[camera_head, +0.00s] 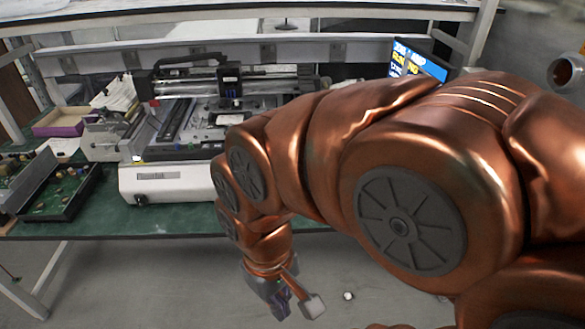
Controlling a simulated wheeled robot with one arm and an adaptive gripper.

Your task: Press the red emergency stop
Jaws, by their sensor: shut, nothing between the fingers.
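No red emergency stop can be made out in the head view; my copper arm covers much of the middle and right. My gripper (281,304) hangs low at the bottom centre, in front of the bench's front edge and over the grey floor. It is small and partly hidden by the wrist parts. Its fingers are shut with nothing seen between them, and it touches nothing that I can see. The white bench machine (165,180) stands on the green worktop (110,220), behind and to the left of the gripper.
A black tray (62,198) with small parts lies at the left of the worktop. A purple-edged box (62,128) is behind it. A lit monitor (418,60) stands at the back right. A small white round thing (348,296) shows against the floor. Floor space before the bench looks clear.

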